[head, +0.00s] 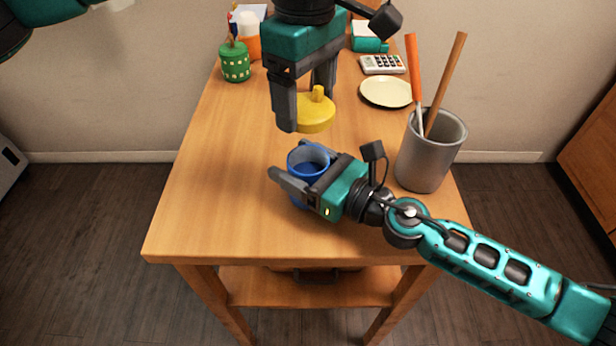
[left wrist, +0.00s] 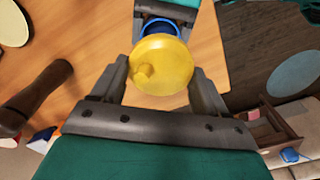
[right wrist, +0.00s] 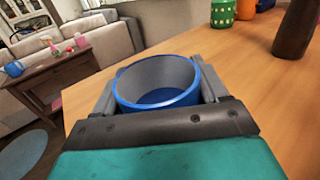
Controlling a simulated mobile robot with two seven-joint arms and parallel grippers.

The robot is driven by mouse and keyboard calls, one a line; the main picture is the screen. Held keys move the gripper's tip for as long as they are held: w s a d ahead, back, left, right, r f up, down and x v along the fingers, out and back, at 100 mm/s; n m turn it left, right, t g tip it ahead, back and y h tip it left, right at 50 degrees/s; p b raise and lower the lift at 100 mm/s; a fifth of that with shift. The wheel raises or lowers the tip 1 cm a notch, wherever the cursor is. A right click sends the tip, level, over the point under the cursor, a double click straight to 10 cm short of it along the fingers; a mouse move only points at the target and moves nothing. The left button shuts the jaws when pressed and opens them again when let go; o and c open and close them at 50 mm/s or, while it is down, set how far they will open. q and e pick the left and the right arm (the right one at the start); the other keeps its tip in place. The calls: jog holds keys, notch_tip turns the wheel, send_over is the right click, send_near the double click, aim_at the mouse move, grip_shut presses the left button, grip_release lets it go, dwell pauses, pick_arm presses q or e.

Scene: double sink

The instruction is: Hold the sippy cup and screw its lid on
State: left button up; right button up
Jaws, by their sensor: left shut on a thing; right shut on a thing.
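The blue sippy cup (head: 309,158) stands upright and open-topped on the wooden table. My right gripper (head: 292,190) is shut on it from the side; the right wrist view shows the cup (right wrist: 158,85) between both fingers. The yellow lid (head: 316,113), with a small spout on top, is held by my left gripper (head: 306,112), which is shut on it and points down. The lid is above and slightly beyond the cup in the head view, apart from it. In the left wrist view the lid (left wrist: 163,65) partly hides the cup (left wrist: 158,27).
A grey holder (head: 425,165) with long-handled tools stands close right of the cup. Behind it are a pale plate (head: 386,92), a calculator (head: 382,64) and a green container (head: 235,64). The table's left front (head: 215,210) is clear.

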pick_arm(q)
jog(key=shift+f, duration=2.5)
jog(key=shift+f, duration=0.85)
jog(key=shift+f, duration=0.6)
pick_arm(e)
grip_shut()
pick_arm(q)
jog(key=m, duration=2.4)
jog(key=shift+d, duration=0.4)
